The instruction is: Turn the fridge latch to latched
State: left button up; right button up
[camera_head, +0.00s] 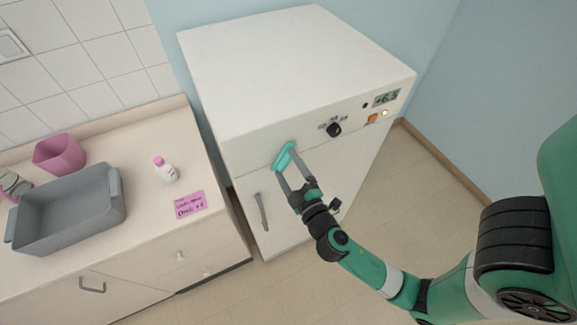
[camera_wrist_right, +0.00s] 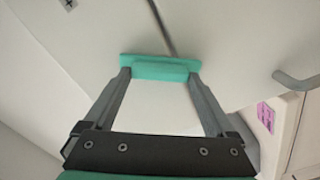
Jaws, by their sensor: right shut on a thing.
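The white fridge (camera_head: 290,75) stands beside the counter. Its latch, a teal bar (camera_head: 285,157), sits at the seam between the door and the panel above. In the right wrist view the latch (camera_wrist_right: 160,69) lies crosswise to the dark seam line. My right gripper (camera_head: 288,168) has its two grey fingers at either end of the latch, shut on it. The fingers (camera_wrist_right: 160,80) partly cover the latch's ends. My left gripper is not in view.
The fridge door has a grey handle (camera_head: 262,211) below the latch. A black knob (camera_head: 334,129) and a display (camera_head: 386,98) are on the upper panel.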

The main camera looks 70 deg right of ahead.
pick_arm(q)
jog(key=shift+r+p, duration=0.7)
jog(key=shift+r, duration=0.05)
pick_arm(e)
jog(key=n, duration=0.6)
jog(key=shift+f+n, duration=0.1)
jog(key=shift+n, duration=0.2)
jog(key=o, duration=1.1)
jog(key=shift+c, duration=0.2)
